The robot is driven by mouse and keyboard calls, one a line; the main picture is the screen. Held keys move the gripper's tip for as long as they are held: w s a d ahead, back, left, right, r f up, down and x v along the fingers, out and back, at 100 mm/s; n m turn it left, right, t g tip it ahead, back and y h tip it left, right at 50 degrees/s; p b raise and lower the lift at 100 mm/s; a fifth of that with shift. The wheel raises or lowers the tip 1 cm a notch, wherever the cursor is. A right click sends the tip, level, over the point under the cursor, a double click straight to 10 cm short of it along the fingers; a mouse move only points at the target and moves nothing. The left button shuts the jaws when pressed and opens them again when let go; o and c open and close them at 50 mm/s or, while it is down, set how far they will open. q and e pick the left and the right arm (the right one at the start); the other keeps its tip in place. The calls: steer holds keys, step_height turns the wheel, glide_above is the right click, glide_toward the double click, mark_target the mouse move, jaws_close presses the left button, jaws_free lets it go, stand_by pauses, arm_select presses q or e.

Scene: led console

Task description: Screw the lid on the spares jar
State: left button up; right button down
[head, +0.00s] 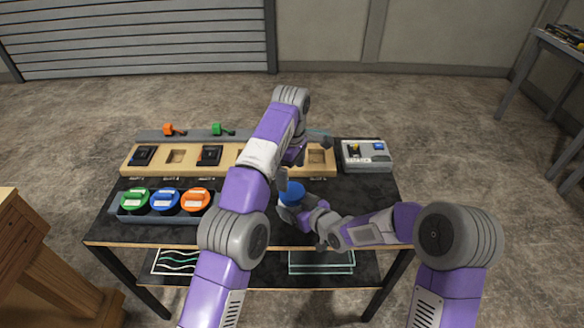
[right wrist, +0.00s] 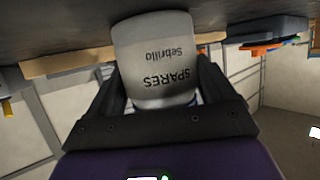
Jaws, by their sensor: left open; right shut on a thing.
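The spares jar is a pale grey-white jar marked SPARES, filling the middle of the right wrist view (right wrist: 158,62). My right gripper (head: 300,212) is shut on the jar, with one finger on each side of it in the wrist view. A round blue lid (head: 291,192) shows at the top of the jar in the head view. Whether its thread is engaged cannot be seen. My left gripper (head: 284,179) is open, just above and behind the blue lid, partly hidden by its own arm.
A grey tray (head: 163,216) with green, blue and orange round pieces stands at left on the black table (head: 368,205). A wooden board (head: 225,171) with dark modules and square recesses lies behind. A grey box (head: 366,156) stands at the back right.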

mark_target(292, 191)
arm_select(q)
steer(key=n, duration=0.2)
steer(key=r+n, duration=0.1)
steer(key=n, duration=0.2)
steer(key=shift+s+d, duration=0.1)
steer(key=shift+f, duration=0.2)
steer(key=shift+f, duration=3.9)
